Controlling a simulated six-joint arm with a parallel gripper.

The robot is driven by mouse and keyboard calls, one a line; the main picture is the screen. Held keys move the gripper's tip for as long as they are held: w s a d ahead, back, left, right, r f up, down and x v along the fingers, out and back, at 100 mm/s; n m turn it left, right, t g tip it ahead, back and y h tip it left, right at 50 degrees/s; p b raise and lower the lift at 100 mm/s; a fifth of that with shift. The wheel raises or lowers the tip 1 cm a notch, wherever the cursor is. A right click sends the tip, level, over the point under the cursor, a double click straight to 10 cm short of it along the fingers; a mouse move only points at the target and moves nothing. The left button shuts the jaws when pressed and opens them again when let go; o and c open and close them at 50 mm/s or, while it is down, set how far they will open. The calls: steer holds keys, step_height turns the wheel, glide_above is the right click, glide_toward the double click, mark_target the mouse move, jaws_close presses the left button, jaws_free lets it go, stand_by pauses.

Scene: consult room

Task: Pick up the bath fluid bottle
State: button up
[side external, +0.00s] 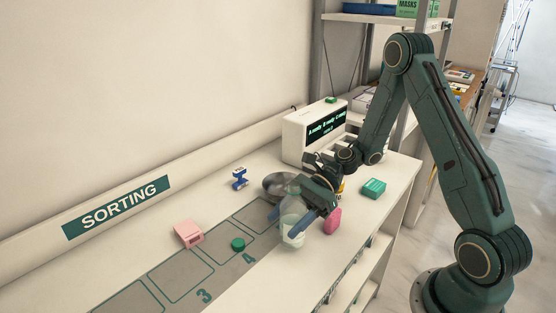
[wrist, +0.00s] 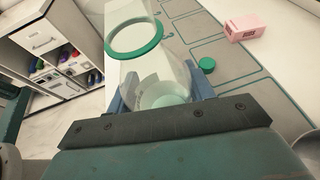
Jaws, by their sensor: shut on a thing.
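The bath fluid bottle is most likely the clear container (side external: 292,232) with pale fluid in its lower part. In the wrist view the clear container (wrist: 157,72) shows a green ring round its open-looking end and stands between blue fingers. My gripper (side external: 289,219) is shut on its sides; it also shows in the wrist view (wrist: 160,92). I cannot tell whether its base touches the counter. A green round cap (side external: 238,244) lies on the counter to its left; the cap also shows in the wrist view (wrist: 207,65).
A pink object (side external: 333,220) is close to the right of the container. A metal bowl (side external: 274,184) sits just behind my gripper. A pink box (side external: 188,233), a blue-and-white item (side external: 239,178), a green box (side external: 373,188) and a white display unit (side external: 310,132) stand around. The front-left counter is clear.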

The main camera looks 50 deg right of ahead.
mark_target(289, 197)
steer(key=shift+r, duration=3.6)
steer(key=shift+r, duration=0.25)
